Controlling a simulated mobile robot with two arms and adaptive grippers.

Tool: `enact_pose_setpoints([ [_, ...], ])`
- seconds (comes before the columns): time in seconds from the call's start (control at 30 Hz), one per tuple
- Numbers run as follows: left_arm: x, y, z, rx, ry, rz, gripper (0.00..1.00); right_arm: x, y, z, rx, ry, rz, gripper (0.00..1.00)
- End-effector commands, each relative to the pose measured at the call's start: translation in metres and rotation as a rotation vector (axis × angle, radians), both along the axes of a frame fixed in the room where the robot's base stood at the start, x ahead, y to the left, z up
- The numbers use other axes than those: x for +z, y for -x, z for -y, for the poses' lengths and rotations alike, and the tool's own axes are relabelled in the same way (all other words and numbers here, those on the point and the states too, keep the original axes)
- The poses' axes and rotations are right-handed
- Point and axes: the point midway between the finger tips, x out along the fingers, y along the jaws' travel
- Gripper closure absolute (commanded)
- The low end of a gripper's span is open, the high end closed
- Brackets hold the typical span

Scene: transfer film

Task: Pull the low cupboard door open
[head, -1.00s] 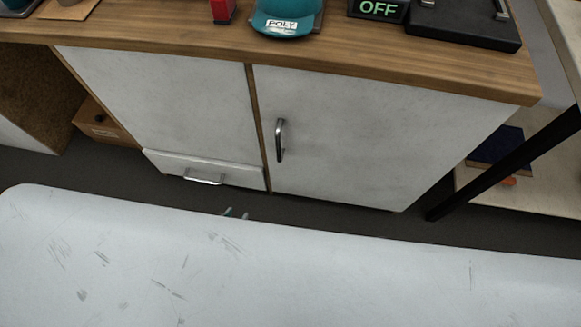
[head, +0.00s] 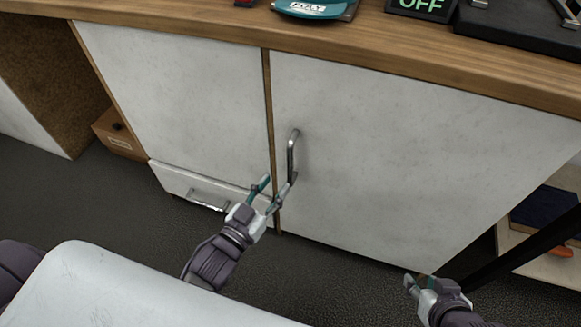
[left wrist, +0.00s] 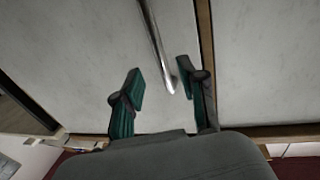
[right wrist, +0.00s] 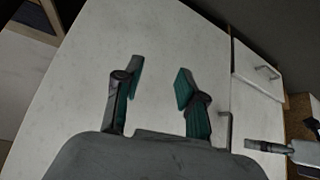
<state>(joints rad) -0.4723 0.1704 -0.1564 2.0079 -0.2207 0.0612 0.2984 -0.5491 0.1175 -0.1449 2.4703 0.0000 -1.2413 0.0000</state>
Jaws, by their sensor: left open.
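The white low cupboard door (head: 390,150) fills the right half of the cabinet front and sits flush in it, closed. Its upright metal bar handle (head: 293,155) is near the door's left edge. My left gripper (head: 277,184) is open at the handle's lower end. In the left wrist view the handle (left wrist: 157,45) comes down between the two teal fingertips, with a gap to each. My right gripper (head: 421,280) is low by the door's bottom right. In the right wrist view its fingers (right wrist: 158,78) are apart and empty, facing the white door (right wrist: 150,35).
A white drawer (head: 190,187) with a bar handle is left of the door. A wooden worktop (head: 400,45) runs above. A shelf (head: 510,245) with a dark post stands at the right. Dark floor (head: 90,210) is clear in front; a cardboard box (head: 118,135) is at the left.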

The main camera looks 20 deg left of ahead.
Motion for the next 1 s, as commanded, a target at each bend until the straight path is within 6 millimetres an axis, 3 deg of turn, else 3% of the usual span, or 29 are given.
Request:
enact_pose_setpoints([
  [0.1, -0.001, -0.027, 0.006, -0.001, 0.000, 0.005, 0.59, 0.008, -0.018, -0.007, 0.008, -0.023, 0.105, 0.60],
  [0.33, -0.001, -0.063, 0.015, -0.001, 0.000, 0.001, 0.59, 0.029, -0.044, -0.016, 0.021, -0.061, 0.277, 0.60],
  [0.5, -0.001, -0.074, 0.018, 0.000, 0.000, -0.002, 0.59, 0.039, -0.052, -0.020, 0.025, -0.076, 0.337, 0.60],
  [0.8, -0.001, -0.076, 0.018, 0.000, 0.001, -0.002, 0.59, 0.041, -0.053, -0.020, 0.025, -0.078, 0.350, 0.60],
  [1.0, -0.001, -0.076, 0.018, 0.000, 0.001, -0.002, 0.90, 0.041, -0.053, -0.020, 0.025, -0.078, 0.349, 0.60],
])
